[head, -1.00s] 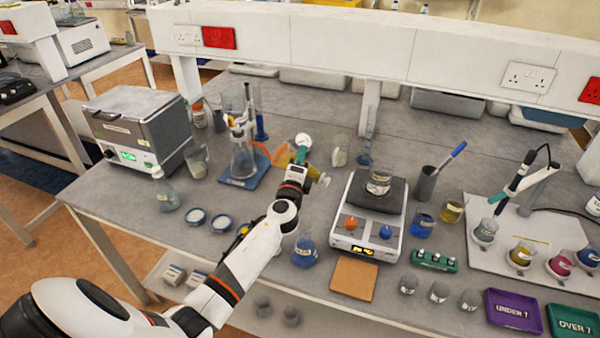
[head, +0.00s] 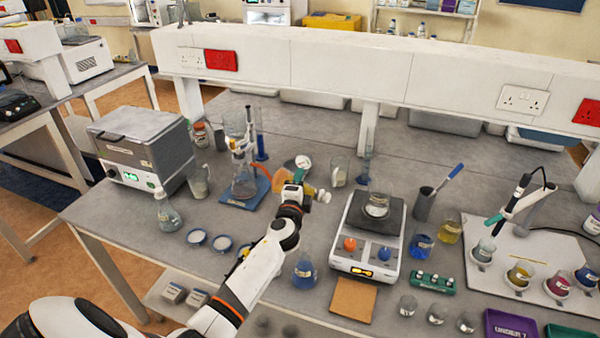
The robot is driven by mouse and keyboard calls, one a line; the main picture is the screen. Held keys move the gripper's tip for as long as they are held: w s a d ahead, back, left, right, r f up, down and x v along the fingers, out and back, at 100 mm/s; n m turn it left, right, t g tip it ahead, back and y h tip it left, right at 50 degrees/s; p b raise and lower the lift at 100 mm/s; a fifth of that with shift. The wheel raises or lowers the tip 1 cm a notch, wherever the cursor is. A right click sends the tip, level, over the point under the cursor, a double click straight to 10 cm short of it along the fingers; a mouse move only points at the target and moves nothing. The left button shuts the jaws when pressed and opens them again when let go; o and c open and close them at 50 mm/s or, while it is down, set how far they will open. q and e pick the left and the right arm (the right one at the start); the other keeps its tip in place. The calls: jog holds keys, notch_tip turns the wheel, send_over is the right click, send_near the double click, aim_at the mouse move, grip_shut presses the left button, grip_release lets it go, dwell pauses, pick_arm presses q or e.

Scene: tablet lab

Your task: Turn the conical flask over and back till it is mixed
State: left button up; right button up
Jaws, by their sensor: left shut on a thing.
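My left gripper (head: 308,192) reaches in over the bench and is shut on a conical flask (head: 284,179) with orange-yellow liquid. The flask is held above the bench and looks tilted, not upright. A round white part shows at its upper right; I cannot tell whether it is a stopper or the base. The gripper's fingers hide part of the glass. My right gripper is not in view.
A balance (head: 368,245) with a beaker is to the right, a burette stand (head: 243,190) to the left. A shelf (head: 400,70) crosses behind.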

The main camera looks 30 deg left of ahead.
pick_arm(q)
jog(key=shift+r+n+g+p, duration=0.3)
jog(key=shift+r+n+p, duration=0.2)
jog(key=shift+n+p, duration=0.35)
jog(key=shift+f+n+g+h+b, duration=0.35)
jog(key=shift+f+n+b, duration=0.25)
jog(key=shift+n, duration=0.35)
jog(key=n+h, duration=0.1)
jog(key=n, duration=0.2)
jog(key=shift+f+g, duration=0.1)
jog(key=shift+g, duration=0.15)
jog(key=shift+d+n+h, duration=0.15)
jog(key=shift+n+h, duration=0.5)
jog(key=shift+n, duration=0.35)
jog(key=n+h, duration=0.2)
jog(key=n, duration=0.1)
jog(key=n+h, duration=0.1)
jog(key=shift+d+f+n+g, duration=0.2)
jog(key=shift+d+n+g, duration=0.05)
jog(key=shift+n+g, duration=0.15)
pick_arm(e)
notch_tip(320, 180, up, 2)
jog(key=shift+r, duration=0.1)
pick_arm(q)
jog(key=shift+d, duration=0.15)
